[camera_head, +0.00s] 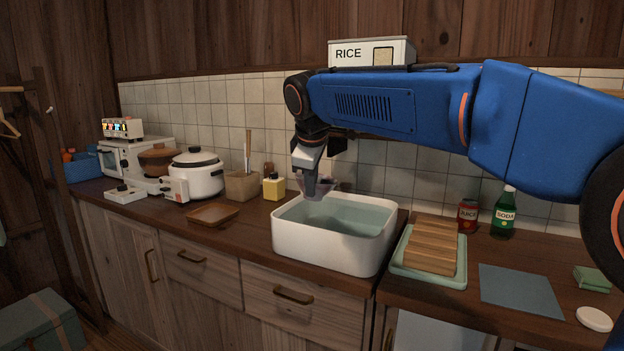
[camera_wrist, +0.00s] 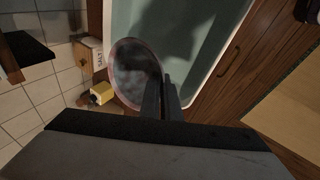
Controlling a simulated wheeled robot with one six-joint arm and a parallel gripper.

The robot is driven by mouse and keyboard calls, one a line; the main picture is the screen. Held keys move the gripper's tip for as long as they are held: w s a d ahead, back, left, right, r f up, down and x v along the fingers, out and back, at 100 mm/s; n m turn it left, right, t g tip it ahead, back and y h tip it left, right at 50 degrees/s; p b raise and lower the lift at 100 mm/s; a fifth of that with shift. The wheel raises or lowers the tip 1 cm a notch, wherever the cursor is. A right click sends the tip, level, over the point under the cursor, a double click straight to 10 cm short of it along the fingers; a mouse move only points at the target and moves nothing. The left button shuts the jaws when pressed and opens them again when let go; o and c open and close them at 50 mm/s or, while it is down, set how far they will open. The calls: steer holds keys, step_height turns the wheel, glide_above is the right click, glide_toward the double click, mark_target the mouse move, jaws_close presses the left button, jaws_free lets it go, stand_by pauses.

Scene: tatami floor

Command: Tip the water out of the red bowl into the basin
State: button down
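The red bowl (camera_head: 319,190) looks dull reddish and hangs in the air over the back left part of the white basin (camera_head: 318,246). In the wrist view the bowl (camera_wrist: 128,72) shows a reddish rim and a grey, mottled inside; whether that is water is unclear. My gripper (camera_wrist: 163,98) has its two dark fingers close together at the bowl's rim, shut on it. In the head view my gripper (camera_head: 312,184) points down and partly covers the bowl. The bowl looks roughly upright. The basin has a pale teal inside, also visible in the wrist view (camera_wrist: 222,50).
A yellow bottle (camera_head: 274,187) and a utensil box (camera_head: 242,186) stand left of the basin. A brown tray (camera_head: 211,215) lies at the front left. A cutting board (camera_head: 432,246) on a green tray lies to the right, with a juice can (camera_head: 467,216) and soda bottle (camera_head: 504,214) behind.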

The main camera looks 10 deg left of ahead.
steer(key=r+y, duration=0.1)
steer(key=d+r+y, duration=0.1)
steer(key=m+g+y, duration=0.1)
steer(key=shift+w+d+r+y, duration=0.2)
steer(key=shift+d+r+y, duration=0.05)
steer(key=shift+r+y, duration=0.15)
steer(key=r+y, duration=0.1)
steer(key=d+r+m+y, duration=0.1)
steer(key=y, duration=0.1)
steer(key=shift+w+g+y, duration=0.15)
steer(key=shift+g+y, duration=0.15)
steer(key=y, duration=0.1)
steer(key=d+m+y, duration=0.1)
steer(key=d+r+y, duration=0.1)
steer(key=shift+w+d+g, duration=0.1)
steer(key=shift+w+g, duration=0.2)
steer(key=shift+w+d+r+m+y, duration=0.1)
steer(key=shift+d+r+m+y, duration=0.2)
steer(key=shift+y, duration=0.5)
steer(key=shift+w+d+r+m+y, duration=0.1)
steer(key=shift+d+m+y, duration=0.3)
steer(key=shift+y, duration=0.4)
